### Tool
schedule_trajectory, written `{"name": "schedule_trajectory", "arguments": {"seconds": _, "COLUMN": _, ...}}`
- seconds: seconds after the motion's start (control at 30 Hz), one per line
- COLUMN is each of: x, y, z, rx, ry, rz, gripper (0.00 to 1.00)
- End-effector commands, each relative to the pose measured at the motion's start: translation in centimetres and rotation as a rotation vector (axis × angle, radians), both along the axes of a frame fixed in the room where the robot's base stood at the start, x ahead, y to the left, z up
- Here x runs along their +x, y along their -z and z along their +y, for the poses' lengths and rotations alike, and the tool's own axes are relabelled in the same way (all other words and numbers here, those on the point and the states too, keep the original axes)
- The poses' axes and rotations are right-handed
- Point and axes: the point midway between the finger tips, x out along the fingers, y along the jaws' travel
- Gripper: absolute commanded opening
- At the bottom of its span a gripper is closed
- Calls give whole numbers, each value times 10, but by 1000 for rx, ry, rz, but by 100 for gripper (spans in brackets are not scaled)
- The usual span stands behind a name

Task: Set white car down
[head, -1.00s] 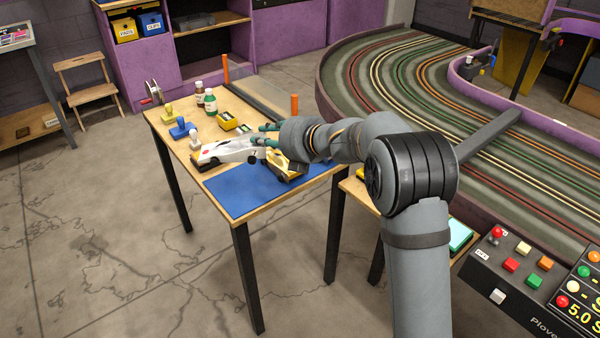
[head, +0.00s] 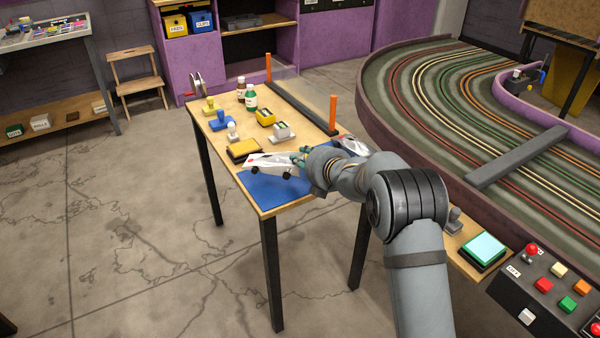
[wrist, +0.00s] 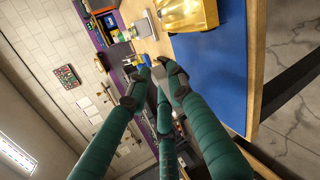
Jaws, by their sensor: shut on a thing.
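The white car (head: 268,160) has a small red mark and dark wheels. In the head view it is at the left end of my gripper (head: 302,157), over the blue mat (head: 275,191). My gripper is shut on the car. The car looks close to the mat, but I cannot tell whether its wheels touch it. In the wrist view my gripper's fingertips (wrist: 160,72) are near together, beside the blue mat (wrist: 212,75); the car is hard to make out there. My arm hides part of the mat's right side.
Bottles (head: 251,98), stamps and two orange posts (head: 333,113) occupy the table's back. The mat's front part is bare up to the table edge.

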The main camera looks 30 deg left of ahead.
Motion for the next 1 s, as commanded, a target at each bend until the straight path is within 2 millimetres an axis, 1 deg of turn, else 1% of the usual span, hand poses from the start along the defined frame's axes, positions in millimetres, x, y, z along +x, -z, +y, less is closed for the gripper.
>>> {"name": "schedule_trajectory", "arguments": {"seconds": 0.03, "x": -1, "y": 2, "z": 5, "rx": 2, "ry": 0, "rz": 0, "gripper": 0}}
{"name": "schedule_trajectory", "arguments": {"seconds": 0.17, "x": -2, "y": 8, "z": 11, "rx": 2, "ry": 0, "rz": 1, "gripper": 0}}
{"name": "schedule_trajectory", "arguments": {"seconds": 0.3, "x": -2, "y": 31, "z": 10, "rx": 1, "ry": 2, "rz": 3, "gripper": 0}}
{"name": "schedule_trajectory", "arguments": {"seconds": 0.43, "x": -2, "y": 44, "z": 11, "rx": 2, "ry": 0, "rz": 1, "gripper": 0}}
{"name": "schedule_trajectory", "arguments": {"seconds": 0.73, "x": -1, "y": 45, "z": 10, "rx": 4, "ry": 0, "rz": 0, "gripper": 0}}
{"name": "schedule_trajectory", "arguments": {"seconds": 0.87, "x": -2, "y": 49, "z": 10, "rx": 2, "ry": 0, "rz": 0, "gripper": 0}}
{"name": "schedule_trajectory", "arguments": {"seconds": 0.9, "x": -2, "y": 50, "z": 10, "rx": 1, "ry": 0, "rz": 0, "gripper": 22}}
{"name": "schedule_trajectory", "arguments": {"seconds": 1.0, "x": -2, "y": 49, "z": 10, "rx": 1, "ry": 0, "rz": 0, "gripper": 28}}
